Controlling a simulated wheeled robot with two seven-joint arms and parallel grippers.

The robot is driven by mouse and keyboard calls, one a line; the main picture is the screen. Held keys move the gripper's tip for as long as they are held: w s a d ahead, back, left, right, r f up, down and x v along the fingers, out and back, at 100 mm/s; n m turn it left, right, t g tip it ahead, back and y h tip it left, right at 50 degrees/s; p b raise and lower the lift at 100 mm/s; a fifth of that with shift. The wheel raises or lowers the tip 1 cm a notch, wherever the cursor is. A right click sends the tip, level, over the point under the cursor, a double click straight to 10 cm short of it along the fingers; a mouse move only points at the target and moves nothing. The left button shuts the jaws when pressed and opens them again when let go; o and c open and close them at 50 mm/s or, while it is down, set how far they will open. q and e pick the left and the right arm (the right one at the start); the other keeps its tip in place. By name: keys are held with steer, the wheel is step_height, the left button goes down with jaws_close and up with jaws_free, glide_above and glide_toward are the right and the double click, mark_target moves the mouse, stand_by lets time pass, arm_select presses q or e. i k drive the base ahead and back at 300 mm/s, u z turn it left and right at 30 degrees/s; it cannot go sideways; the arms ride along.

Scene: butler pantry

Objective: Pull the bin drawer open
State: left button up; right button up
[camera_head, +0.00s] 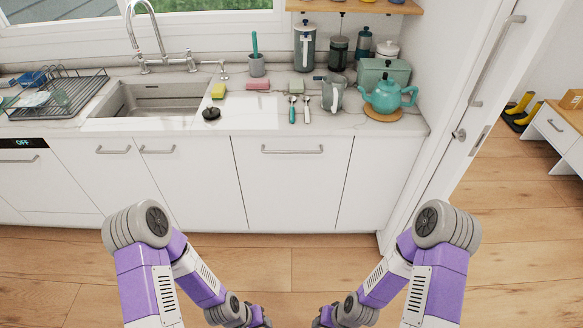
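A wide white front (292,190) with a horizontal metal bar handle (292,151) near its top edge is set in the counter base, right of the sink. It looks like the bin drawer and is shut, flush with the fronts beside it. No label marks it. My two purple and grey arms reach in from the lower left and lower right, with the forearms bent down and inward to the bottom edge. Nothing touches the handle.
Cabinet fronts with handles (158,150) stand left of the drawer, and a plain white panel (372,185) stands right. The counter holds a sink (165,98), a teal teapot (388,95) and jars. The wooden floor (290,265) before the drawer is clear. A white door (490,80) stands at the right.

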mark_target(288, 183)
steer(key=u, duration=0.15)
steer(key=i, duration=0.9)
steer(key=z, duration=0.3)
